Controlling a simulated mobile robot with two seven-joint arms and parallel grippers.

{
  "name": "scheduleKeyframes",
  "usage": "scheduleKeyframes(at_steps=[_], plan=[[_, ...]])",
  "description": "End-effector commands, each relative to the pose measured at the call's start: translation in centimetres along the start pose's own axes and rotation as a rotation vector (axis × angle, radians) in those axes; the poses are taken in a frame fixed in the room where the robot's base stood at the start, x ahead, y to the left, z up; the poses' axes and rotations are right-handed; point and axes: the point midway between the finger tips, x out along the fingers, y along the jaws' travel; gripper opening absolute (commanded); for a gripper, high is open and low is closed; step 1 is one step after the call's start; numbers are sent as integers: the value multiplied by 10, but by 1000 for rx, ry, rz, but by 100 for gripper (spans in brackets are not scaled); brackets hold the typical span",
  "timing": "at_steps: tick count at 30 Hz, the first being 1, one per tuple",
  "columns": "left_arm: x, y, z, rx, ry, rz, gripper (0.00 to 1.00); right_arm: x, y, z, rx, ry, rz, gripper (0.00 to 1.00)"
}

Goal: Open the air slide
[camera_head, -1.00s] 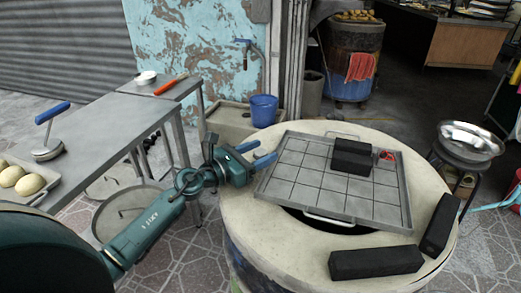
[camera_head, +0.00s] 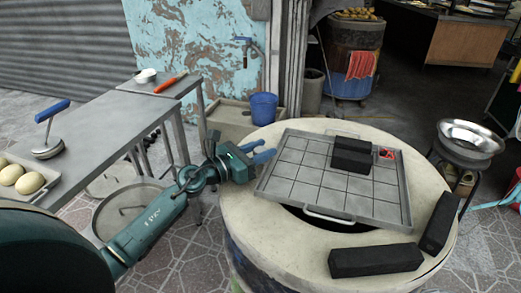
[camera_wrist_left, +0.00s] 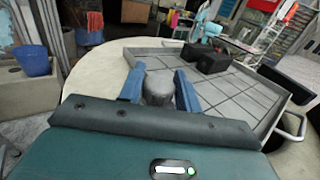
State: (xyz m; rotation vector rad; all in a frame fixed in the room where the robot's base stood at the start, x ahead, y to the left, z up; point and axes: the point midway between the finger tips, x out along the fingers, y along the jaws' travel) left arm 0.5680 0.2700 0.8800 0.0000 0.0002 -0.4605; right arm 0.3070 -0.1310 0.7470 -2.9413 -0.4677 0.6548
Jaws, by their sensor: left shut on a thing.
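The barrel oven (camera_head: 285,235) stands in front of me with a round pale top. A grey gridded tray (camera_head: 295,180) lies on that top, with a white front handle (camera_head: 330,214). My left gripper (camera_head: 261,152) is at the left side of the oven, close to the tray's left edge. In the left wrist view, its blue fingers (camera_wrist_left: 159,90) are on either side of a grey rounded, knob-like thing (camera_wrist_left: 158,84) and shut on it. I cannot tell for certain that this is the air slide's knob. No other part of an air slide can be made out. My right gripper is not in view.
Black blocks lie on the tray (camera_head: 352,154) and on the oven's front right rim (camera_head: 375,261). A metal table (camera_head: 95,135) stands left, with dough balls (camera_head: 28,182) on a tray. A metal bowl (camera_head: 470,138) stands right. A blue bucket (camera_head: 264,108) is behind.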

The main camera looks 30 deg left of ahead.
Motion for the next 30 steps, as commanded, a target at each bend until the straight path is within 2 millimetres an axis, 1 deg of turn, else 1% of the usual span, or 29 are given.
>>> scheduleKeyframes(at_steps=[5, 7, 13, 18, 28, 29, 30], plan=[[0, 0, 0, 0, 0, 0, 0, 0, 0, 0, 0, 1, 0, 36], [4, 2, 0, 1, -1, 0, 0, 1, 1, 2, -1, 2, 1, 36], [28, 19, -2, 2, -3, 1, 0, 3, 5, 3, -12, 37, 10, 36], [43, 29, -1, 1, -2, 0, 0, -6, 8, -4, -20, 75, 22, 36], [45, 31, 0, 0, -1, 2, 0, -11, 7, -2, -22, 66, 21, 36], [45, 31, 1, 0, -1, 3, 34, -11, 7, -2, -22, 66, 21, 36], [45, 31, 1, 0, -1, 3, 37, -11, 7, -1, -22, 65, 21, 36]])
